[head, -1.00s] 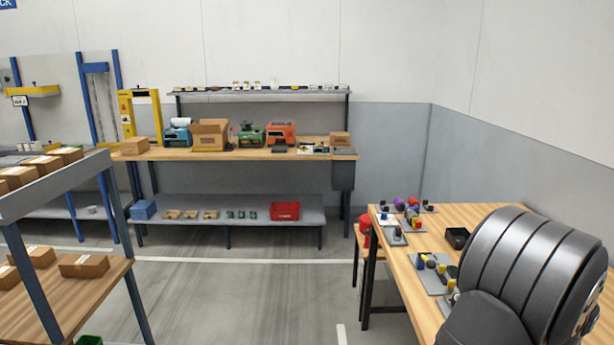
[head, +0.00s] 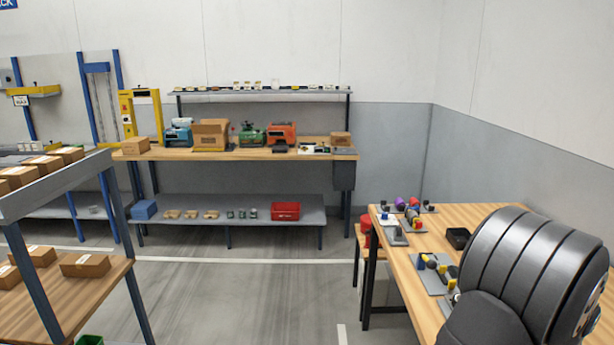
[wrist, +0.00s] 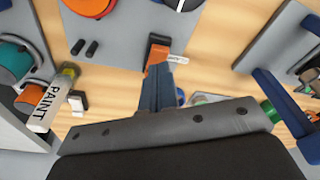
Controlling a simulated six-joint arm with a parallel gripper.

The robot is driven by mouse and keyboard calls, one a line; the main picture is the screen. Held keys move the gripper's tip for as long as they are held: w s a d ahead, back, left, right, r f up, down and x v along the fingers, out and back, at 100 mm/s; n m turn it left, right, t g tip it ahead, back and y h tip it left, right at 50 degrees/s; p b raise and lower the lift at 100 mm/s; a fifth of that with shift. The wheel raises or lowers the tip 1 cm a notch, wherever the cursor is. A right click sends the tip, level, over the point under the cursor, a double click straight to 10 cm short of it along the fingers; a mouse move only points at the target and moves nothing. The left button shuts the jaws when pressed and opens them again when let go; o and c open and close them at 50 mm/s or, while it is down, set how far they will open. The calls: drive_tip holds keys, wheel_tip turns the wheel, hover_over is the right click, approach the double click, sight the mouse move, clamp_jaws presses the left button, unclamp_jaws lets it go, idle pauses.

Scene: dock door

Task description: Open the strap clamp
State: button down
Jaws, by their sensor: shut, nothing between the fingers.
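My gripper (wrist: 159,86) shows in the wrist view as dark blue-grey fingers held together, pointing up the picture. Just beyond the fingertips is a small orange and black fitting (wrist: 158,47) at the lower edge of a grey plate; a small white label sits at its right. It may be the strap clamp, but I cannot tell for sure, nor whether it touches the fingers. Its near part is hidden by the fingers. In the head view my gripper is not visible; my dark arm covers the right part of the workbench.
In the wrist view, a grey plate (wrist: 118,25) carries an orange disc (wrist: 90,5) and two dark pegs. A paint tube (wrist: 46,106) lies at left, and a dark blue bar (wrist: 285,105) at right. In the head view, the wooden bench (head: 470,215) holds several fixtures and a black tray (head: 458,238).

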drive_tip(key=shift+f, duration=0.9)
idle(0.5)
drive_tip(key=shift+r, duration=3.5)
wheel_tip(320, 180, down, 7)
drive_tip(key=shift+r, duration=0.15)
